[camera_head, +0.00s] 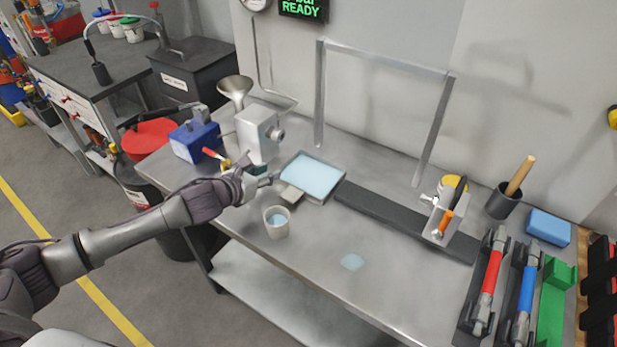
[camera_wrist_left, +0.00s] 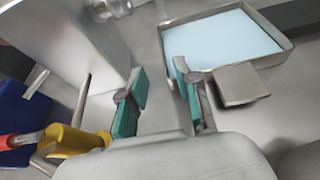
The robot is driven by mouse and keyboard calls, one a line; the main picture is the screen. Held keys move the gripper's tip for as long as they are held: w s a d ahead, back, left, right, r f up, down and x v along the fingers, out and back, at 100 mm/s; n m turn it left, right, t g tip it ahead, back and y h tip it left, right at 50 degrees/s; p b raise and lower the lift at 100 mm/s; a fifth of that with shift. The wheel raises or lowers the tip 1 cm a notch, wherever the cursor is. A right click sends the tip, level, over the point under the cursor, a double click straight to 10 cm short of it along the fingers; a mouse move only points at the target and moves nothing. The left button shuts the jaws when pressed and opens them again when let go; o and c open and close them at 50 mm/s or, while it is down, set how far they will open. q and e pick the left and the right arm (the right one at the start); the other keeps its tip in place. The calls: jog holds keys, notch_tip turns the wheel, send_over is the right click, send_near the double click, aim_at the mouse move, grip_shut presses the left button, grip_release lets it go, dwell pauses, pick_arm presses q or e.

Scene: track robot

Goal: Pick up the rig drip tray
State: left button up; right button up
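The rig drip tray (camera_head: 338,188) is a shallow metal tray with light blue liquid in it, on the steel workbench. A small flat grey tab (camera_head: 291,194) sticks out at its near left side. In the left wrist view the tray (camera_wrist_left: 288,44) is at the upper right, with the tab (camera_wrist_left: 240,82) below its rim. My left gripper (camera_head: 259,178) is just left of the tray. In the wrist view its teal-padded fingers (camera_wrist_left: 160,88) are apart with nothing between them, and the right finger is close to the tab. My right gripper is not in view.
A grey metal box unit (camera_head: 254,138) stands behind my left gripper, with a blue box (camera_head: 194,143) further left. A cup of blue liquid (camera_head: 277,223) is in front of the tray. A dark rail (camera_head: 390,214) runs right.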

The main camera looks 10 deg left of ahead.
aim_at(306, 181)
pick_arm(q)
jog(key=shift+w+d+f, duration=0.25)
jog(key=shift+w, duration=0.4)
jog(key=shift+w+d+f, duration=0.15)
jog(key=shift+w, duration=0.35)
jog(key=shift+w+d, duration=0.25)
jog(key=shift+w, duration=0.05)
jog(key=p+x, duration=0.1)
jog(key=x, duration=0.3)
jog(key=shift+d, duration=0.1)
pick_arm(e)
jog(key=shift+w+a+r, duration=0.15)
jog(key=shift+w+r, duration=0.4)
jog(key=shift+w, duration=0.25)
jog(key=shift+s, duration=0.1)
pick_arm(q)
grip_shut()
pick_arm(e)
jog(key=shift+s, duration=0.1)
